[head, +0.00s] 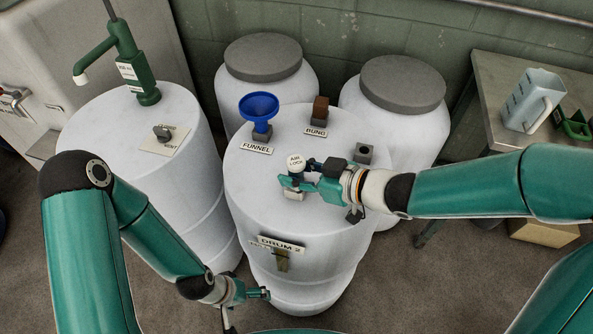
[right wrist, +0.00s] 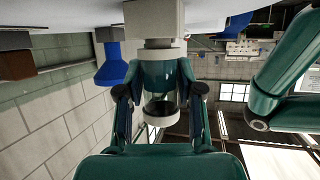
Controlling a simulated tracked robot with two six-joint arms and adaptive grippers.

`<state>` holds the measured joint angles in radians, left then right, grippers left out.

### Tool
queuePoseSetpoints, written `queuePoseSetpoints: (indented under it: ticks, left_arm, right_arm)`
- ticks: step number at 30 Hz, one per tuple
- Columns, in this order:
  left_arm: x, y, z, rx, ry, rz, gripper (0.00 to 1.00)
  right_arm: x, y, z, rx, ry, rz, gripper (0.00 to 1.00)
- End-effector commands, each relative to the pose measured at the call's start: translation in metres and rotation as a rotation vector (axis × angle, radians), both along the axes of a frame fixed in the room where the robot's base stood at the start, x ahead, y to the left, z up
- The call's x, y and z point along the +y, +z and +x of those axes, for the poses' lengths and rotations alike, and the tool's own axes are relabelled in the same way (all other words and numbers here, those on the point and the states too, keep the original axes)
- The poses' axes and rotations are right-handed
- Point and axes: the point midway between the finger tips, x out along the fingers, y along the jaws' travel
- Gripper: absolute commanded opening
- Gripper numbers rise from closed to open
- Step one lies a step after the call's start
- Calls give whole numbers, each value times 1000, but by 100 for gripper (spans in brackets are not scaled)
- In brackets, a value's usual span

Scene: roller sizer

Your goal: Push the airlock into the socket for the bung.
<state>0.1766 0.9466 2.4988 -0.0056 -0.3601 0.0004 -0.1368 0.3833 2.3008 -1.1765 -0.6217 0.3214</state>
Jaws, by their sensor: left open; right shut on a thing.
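The airlock (head: 295,162), with a round white cap lettered AIR LOCK, is over the front of the white drum (head: 255,200) lettered DRUM 2. My right gripper (head: 298,182) is shut on it. In the right wrist view the fingers hold its clear body (right wrist: 160,85) below a pale block (right wrist: 152,20); I cannot tell whether they are joined. The brown bung (head: 320,108) stands in a dark block behind the BUNG label (head: 316,132). A grey block with a dark hole (head: 363,153) stands empty to its right. My left gripper (head: 262,294) is open, low before the drum.
A blue funnel (head: 260,106) stands behind the airlock. Another drum (head: 120,125) with a green pump (head: 135,65) is at left. Two grey-lidded drums (head: 263,58) stand behind. A metal table (head: 495,75) with a jug (head: 532,98) is at right.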

Motion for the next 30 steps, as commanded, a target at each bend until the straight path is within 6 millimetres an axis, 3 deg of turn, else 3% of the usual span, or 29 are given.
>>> queuePoseSetpoints:
  ticks: [8, 9, 14, 24, 30]
  left_arm:
    - [0, -6, 0, 0, 0, 0, 100]
    - [0, -5, 0, 0, 0, 0, 100]
    - [0, -5, 0, 0, 0, 0, 100]
    - [0, -5, 0, 0, 0, 0, 100]
    - [0, -5, 0, 0, 0, 0, 100]
  right_arm:
    - [0, -8, 0, 0, 0, 0, 4]
    - [0, -7, 0, 0, 0, 0, 41]
    - [0, -6, 0, 0, 0, 0, 65]
    - [-2, -6, -1, 0, -1, 0, 65]
    - [-18, 3, -9, -3, -3, 0, 65]
